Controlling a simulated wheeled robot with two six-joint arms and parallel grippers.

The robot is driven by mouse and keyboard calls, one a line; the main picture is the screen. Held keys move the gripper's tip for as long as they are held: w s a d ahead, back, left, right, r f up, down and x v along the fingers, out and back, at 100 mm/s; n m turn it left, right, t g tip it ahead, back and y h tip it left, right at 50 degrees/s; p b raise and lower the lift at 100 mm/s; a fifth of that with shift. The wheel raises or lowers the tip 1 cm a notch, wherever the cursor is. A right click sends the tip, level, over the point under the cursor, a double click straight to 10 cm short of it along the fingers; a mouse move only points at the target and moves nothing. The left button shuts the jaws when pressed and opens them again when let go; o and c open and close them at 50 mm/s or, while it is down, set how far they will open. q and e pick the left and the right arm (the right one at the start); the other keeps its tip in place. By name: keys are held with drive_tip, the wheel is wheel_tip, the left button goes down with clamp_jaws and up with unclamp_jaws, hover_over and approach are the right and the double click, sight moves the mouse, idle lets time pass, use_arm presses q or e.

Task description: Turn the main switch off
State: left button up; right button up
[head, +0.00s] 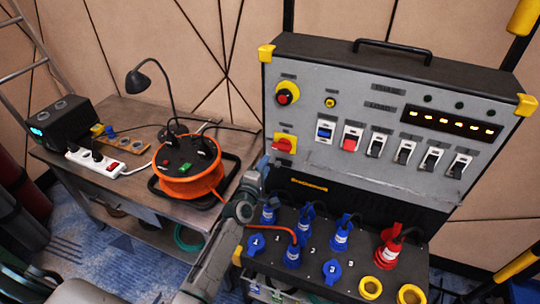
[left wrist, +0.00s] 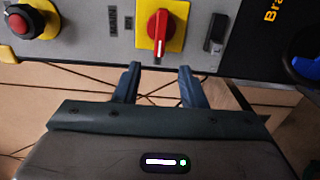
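The main switch (head: 284,144) is a red rotary handle on a yellow plate, low on the left of the grey panel. In the head view its handle lies roughly level. It also shows in the left wrist view (left wrist: 159,30), its white mark toward my fingers. My left gripper (head: 264,165) is just below and left of the switch in the head view. In the left wrist view its two fingers (left wrist: 158,78) are apart with nothing between them, short of the handle and not touching it. My right gripper is not in view.
A red emergency button (head: 288,93) sits above the switch. Several rocker switches (head: 376,145) and lit orange lamps (head: 452,123) are to the right. Blue plugs (head: 341,236) and a red plug (head: 390,248) stand below. An orange cable reel (head: 190,170) is on the left table.

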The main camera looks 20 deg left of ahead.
use_arm(q)
drive_tip(key=shift+s, duration=1.15)
drive_tip(key=shift+f, duration=0.1)
